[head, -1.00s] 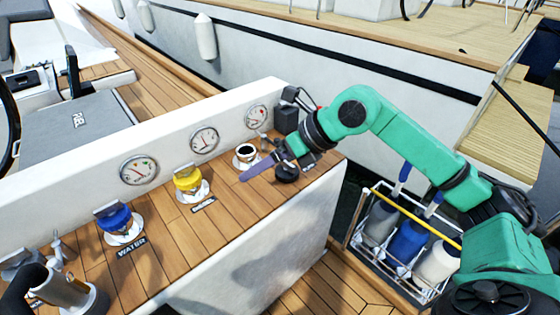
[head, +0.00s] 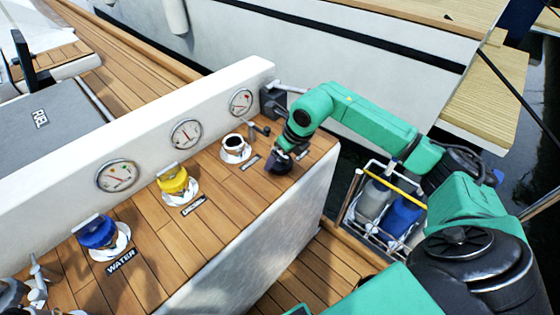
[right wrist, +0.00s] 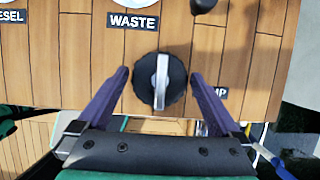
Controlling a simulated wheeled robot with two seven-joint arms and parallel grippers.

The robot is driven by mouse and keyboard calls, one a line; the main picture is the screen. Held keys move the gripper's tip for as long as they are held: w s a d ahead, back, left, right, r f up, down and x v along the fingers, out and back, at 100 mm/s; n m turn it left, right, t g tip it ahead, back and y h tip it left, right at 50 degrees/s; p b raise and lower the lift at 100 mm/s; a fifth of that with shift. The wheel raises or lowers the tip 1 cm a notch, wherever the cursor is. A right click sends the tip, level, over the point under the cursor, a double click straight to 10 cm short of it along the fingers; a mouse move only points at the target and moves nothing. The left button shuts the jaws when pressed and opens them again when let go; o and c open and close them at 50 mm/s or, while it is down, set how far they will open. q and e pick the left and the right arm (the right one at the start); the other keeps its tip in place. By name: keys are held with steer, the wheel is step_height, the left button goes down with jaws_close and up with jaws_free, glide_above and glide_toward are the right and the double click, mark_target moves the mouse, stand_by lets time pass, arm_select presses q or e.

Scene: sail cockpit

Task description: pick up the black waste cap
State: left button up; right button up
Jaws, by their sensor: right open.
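The black waste cap (right wrist: 160,90), round with a ribbed edge and a silver bar across its top, sits on the wooden console top (head: 215,198), just below the WASTE label (right wrist: 133,20) in the right wrist view. My right gripper (right wrist: 160,76) is open, with one purple finger on each side of the cap and a gap on both sides. In the head view the right gripper (head: 281,158) is low over the console's right end and largely covers the cap. My left gripper is out of view.
The waste filler (head: 235,146) stands uncapped left of my right gripper. Yellow (head: 173,180) and blue (head: 97,232) caps sit on their fillers further left. A white gauge wall (head: 150,155) runs behind.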

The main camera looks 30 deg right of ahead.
steer(key=shift+w+f, duration=0.25)
steer(key=shift+f, duration=0.1)
steer(key=shift+c, duration=0.6)
steer(key=c, duration=1.1)
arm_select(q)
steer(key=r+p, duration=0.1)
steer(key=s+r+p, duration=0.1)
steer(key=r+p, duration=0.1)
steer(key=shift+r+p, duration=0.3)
arm_select(e)
step_height(320, 180, up, 23)
steer(key=shift+s+r, duration=0.1)
